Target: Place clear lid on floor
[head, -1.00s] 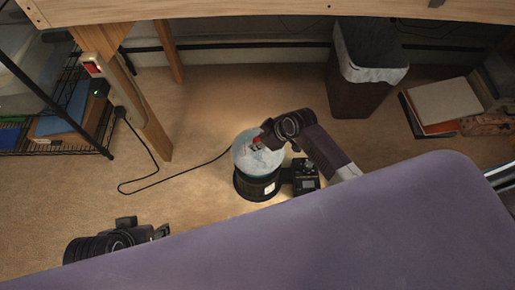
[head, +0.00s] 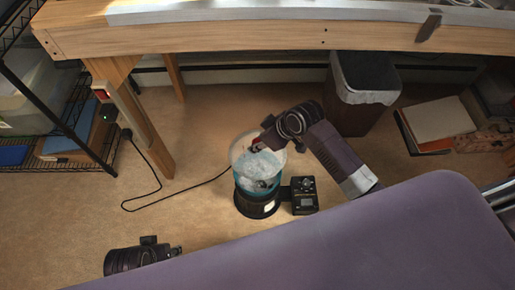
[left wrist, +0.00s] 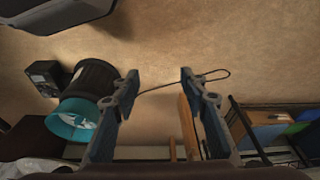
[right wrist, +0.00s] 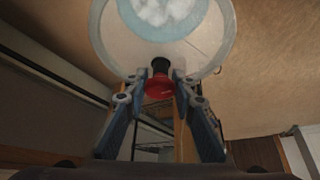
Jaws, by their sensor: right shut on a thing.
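The clear lid (head: 237,150) is round and see-through, with a red and black knob (right wrist: 159,82). My right gripper (head: 257,144) is shut on this knob. In the right wrist view the lid (right wrist: 104,36) spreads beyond the fingertips (right wrist: 159,88). The lid is over a black canister (head: 256,205) with a teal upper part and white contents, and looks raised off it. The canister (left wrist: 93,85) also shows in the left wrist view, open on its teal side. My left gripper (left wrist: 157,78) is open and empty; in the head view its arm is low on the left.
A black control box (head: 304,195) joins the canister's right side. A dark cord (head: 160,200) runs left across the floor. A wooden table (head: 250,35) overhangs the back. A bin (head: 352,110) and books (head: 437,115) stand right. Bare floor (head: 200,215) lies left of the canister.

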